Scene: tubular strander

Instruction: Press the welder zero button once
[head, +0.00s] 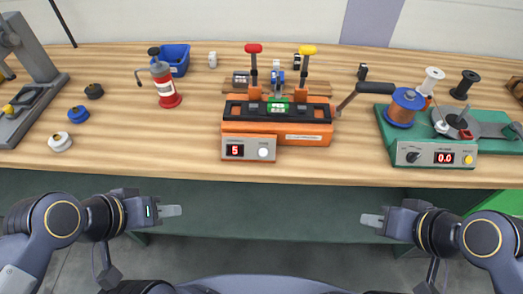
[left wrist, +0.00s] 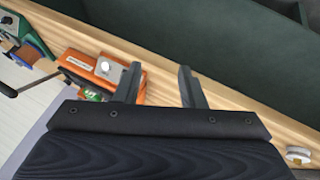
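The orange welder (head: 305,137) stands on the wooden table, with one red-topped and one yellow-topped lever upright behind it. Its grey front panel (head: 232,139) carries a red display reading 5 and a round white button (head: 263,152). The welder also shows in the left wrist view (left wrist: 80,62), with a pale knob on its panel. My left gripper (head: 172,211) is in front of the table edge, left of the welder and apart from it. In the left wrist view its fingers (left wrist: 160,84) are spread and empty. My right gripper (head: 371,221) is in front of the table, right of the welder; its finger gap is hidden.
A green device (head: 430,153) with a 0.0 display, yellow button and copper spool stands right of the welder. The table's front strip (head: 330,170) before the welder is clear.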

